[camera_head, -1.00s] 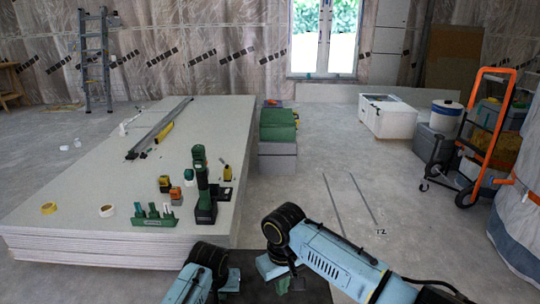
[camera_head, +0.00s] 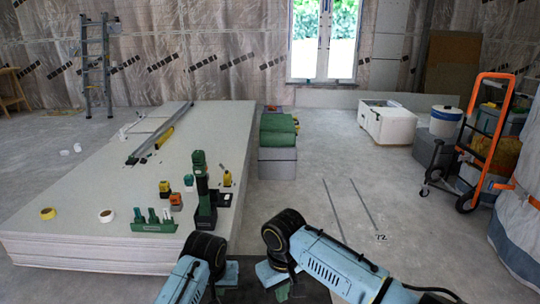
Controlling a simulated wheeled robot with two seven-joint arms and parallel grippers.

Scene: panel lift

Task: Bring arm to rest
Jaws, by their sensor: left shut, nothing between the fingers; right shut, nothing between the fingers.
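My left arm (camera_head: 183,282) comes in at the bottom left of centre, light blue with a black joint at its top. My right arm (camera_head: 335,265) comes in from the bottom right and ends at a black joint (camera_head: 284,230), bent downward there. Neither gripper can be made out; the parts beyond both joints are hidden or below the picture edge. Both arms are in front of the near right end of the stacked panels (camera_head: 90,225). Neither arm is seen holding anything.
On the panels are a green drill-like tool (camera_head: 204,190), a green holder (camera_head: 153,227), tape rolls (camera_head: 106,216) and a long rail (camera_head: 160,133). Grey and green cases (camera_head: 277,160) stand beyond. A white box (camera_head: 388,122) and orange hand truck (camera_head: 485,140) are right. Floor between is clear.

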